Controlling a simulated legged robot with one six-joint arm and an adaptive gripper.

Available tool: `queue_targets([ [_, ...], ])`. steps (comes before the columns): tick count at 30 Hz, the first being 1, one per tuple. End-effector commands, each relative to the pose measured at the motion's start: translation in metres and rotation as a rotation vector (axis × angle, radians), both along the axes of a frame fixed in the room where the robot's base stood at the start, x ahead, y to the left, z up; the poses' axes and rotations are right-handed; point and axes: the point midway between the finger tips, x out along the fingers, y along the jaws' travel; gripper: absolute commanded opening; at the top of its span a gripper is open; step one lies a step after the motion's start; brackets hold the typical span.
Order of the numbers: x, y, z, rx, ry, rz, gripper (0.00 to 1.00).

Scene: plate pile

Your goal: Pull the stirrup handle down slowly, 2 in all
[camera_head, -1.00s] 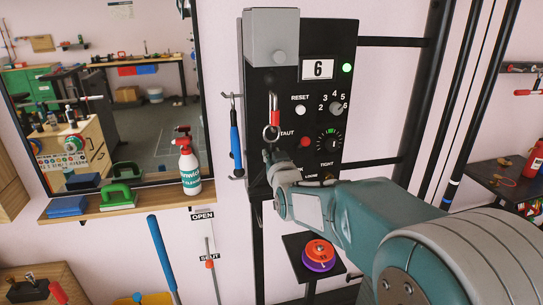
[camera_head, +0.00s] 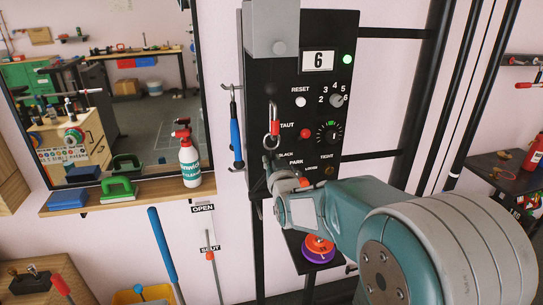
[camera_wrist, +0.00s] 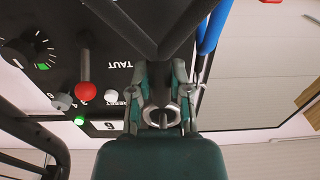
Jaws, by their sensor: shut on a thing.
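The stirrup handle hangs at the front left of the black panel (camera_head: 313,90). Its metal ring (camera_head: 271,142) shows below a metal link with a red part. My gripper (camera_head: 270,163) is closed just below the ring, and my wrist hides most of the handle. In the wrist view the panel appears upside down, the ring (camera_wrist: 174,113) shows between my gripper's fingers (camera_wrist: 158,95), and dark bars spread in a V above them. The panel's display (camera_head: 318,60) reads 6, and a green lamp (camera_head: 347,59) is lit beside it.
A blue-handled tool (camera_head: 236,135) hangs close left of the panel. A shelf (camera_head: 140,190) holds a spray bottle (camera_head: 190,163) and a green-handled block (camera_head: 118,188). Orange and purple discs (camera_head: 318,249) sit below my arm. Black uprights stand to the right.

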Motion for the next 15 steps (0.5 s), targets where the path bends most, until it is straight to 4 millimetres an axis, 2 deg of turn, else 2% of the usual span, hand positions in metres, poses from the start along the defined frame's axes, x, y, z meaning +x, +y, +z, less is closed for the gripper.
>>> queue_targets([
  [1,0.000,0.000,-0.007,-0.003,0.010,0.000,0.00],
  [11,0.000,0.000,-0.009,-0.002,0.009,0.000,0.00],
  [15,0.000,0.000,-0.019,-0.003,0.012,0.000,0.00],
])
